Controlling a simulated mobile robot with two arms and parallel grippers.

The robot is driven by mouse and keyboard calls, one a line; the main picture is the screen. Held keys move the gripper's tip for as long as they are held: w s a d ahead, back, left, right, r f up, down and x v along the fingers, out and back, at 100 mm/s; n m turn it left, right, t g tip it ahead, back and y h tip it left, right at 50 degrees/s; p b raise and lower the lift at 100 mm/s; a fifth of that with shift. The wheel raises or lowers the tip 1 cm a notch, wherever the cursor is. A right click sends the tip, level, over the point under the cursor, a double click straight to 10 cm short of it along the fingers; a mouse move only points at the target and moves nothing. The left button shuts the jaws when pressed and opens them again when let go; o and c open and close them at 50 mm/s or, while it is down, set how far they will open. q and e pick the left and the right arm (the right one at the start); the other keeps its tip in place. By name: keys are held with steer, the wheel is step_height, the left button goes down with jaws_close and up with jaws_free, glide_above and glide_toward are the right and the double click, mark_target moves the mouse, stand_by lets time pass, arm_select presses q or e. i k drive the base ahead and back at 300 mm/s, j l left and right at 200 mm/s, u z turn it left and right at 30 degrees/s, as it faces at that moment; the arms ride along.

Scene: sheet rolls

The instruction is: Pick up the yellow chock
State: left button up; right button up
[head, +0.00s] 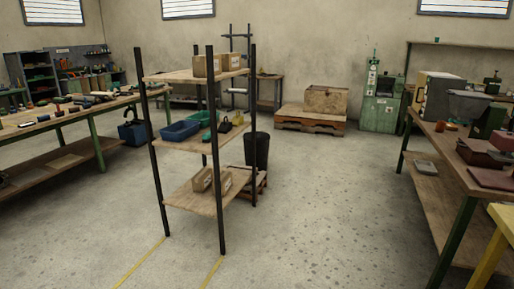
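A small yellowish item (238,118) sits at the right end of the middle board of the shelf rack (184,146). It is too small to tell whether it is the yellow chock. No other thing in view can be made out as a yellow chock. Neither of my grippers shows in the head view.
The rack also holds blue bins (180,131) and cardboard boxes (203,181). A long workbench (60,118) with tools stands left, and a cluttered green-legged bench (450,160) right. A dark bin (257,150) stands behind the rack. The concrete floor (330,210) between is clear.

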mark_target(237, 120)
steer(key=i+l, duration=0.15)
steer(key=i, duration=0.95)
steer(key=i+l+z, duration=0.15)
steer(key=i, duration=0.9)
